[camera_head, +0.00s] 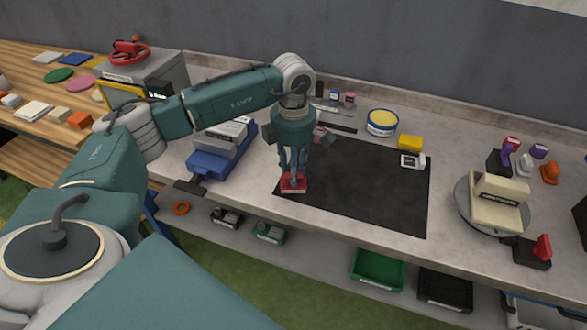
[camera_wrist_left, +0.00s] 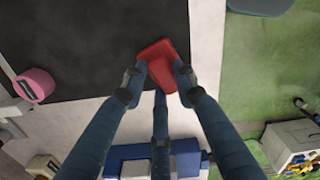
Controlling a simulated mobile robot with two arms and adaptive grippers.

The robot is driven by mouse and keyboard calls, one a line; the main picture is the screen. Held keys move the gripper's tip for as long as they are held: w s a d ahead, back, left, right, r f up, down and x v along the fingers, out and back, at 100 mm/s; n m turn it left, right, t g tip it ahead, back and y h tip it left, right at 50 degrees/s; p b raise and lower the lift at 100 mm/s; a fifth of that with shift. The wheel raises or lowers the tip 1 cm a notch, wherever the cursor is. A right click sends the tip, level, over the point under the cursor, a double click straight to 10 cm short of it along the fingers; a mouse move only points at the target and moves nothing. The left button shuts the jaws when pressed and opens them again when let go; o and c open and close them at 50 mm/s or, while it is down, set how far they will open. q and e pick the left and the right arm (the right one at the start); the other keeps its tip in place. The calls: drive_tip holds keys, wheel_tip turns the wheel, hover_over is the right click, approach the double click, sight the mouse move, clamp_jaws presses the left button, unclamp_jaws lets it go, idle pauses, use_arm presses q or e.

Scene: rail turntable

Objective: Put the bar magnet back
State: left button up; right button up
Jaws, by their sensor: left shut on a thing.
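My left gripper (camera_head: 292,180) points down at the left front edge of the black mat (camera_head: 385,190). It is shut on a red block (camera_head: 293,186), which may be the bar magnet; its markings are too small to read. In the left wrist view, the red block (camera_wrist_left: 160,52) sits between the fingertips (camera_wrist_left: 158,78), over the border of mat and bench. I cannot tell whether it touches the surface. My right gripper is not in view.
A blue device with a grey top (camera_head: 218,145) stands left of the mat. A round turntable (camera_head: 462,202) with a cream block stands at the right. A yellow-and-blue tin (camera_head: 382,122) and yellow block (camera_head: 410,143) sit behind the mat. The mat's middle is clear.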

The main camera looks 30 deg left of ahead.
use_arm(q)
drive_tip(key=shift+f, duration=0.15)
drive_tip(key=o, duration=1.1)
drive_tip(key=shift+r, duration=0.2)
wheel_tip(320, 180, up, 12)
drive_tip(key=b, duration=0.3)
